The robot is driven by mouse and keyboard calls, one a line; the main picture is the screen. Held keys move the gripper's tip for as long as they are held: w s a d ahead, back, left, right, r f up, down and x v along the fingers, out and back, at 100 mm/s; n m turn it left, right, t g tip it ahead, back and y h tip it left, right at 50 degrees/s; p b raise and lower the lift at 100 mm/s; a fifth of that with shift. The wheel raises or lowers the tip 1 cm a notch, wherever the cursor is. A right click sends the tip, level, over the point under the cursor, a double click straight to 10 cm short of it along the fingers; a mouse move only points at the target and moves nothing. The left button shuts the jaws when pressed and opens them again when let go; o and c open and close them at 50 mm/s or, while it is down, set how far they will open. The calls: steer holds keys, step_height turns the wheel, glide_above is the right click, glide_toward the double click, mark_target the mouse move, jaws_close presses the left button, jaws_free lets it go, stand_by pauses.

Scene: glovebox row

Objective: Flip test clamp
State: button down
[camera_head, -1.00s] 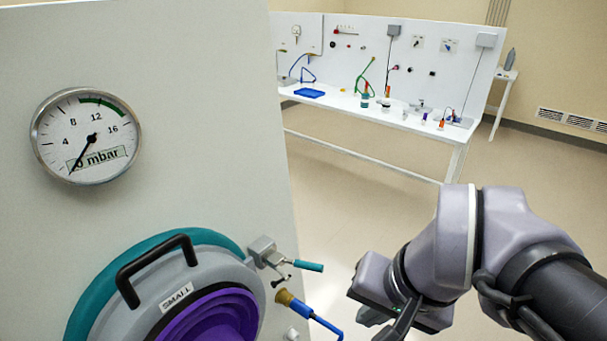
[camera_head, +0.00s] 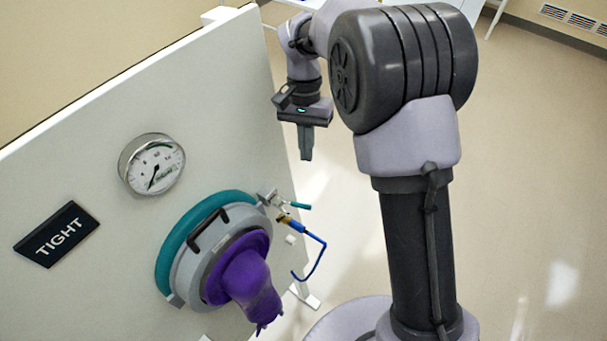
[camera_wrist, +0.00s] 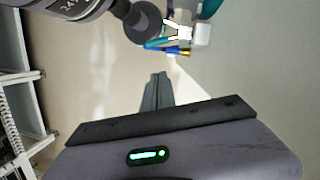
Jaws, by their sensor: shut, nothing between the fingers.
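The test clamp (camera_head: 272,198) is a small metal toggle with a teal handle (camera_head: 299,205), mounted on the white panel at the upper right of the glove port. The handle points right, away from the port. The fingers also show in the wrist view (camera_wrist: 158,80).
A purple glove (camera_head: 245,280) hangs from the grey port ring with a teal rim (camera_head: 166,262). A blue hose (camera_head: 313,240) with a brass fitting is just below the clamp. A dial gauge (camera_head: 151,164) and a "TIGHT" sign (camera_head: 57,234) are on the panel. The floor right is open.

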mark_target(298, 204)
steer(key=s+x, duration=0.2)
steer(key=x, duration=0.8)
steer(key=shift+s+a, duration=0.25)
steer(key=shift+a, duration=0.35)
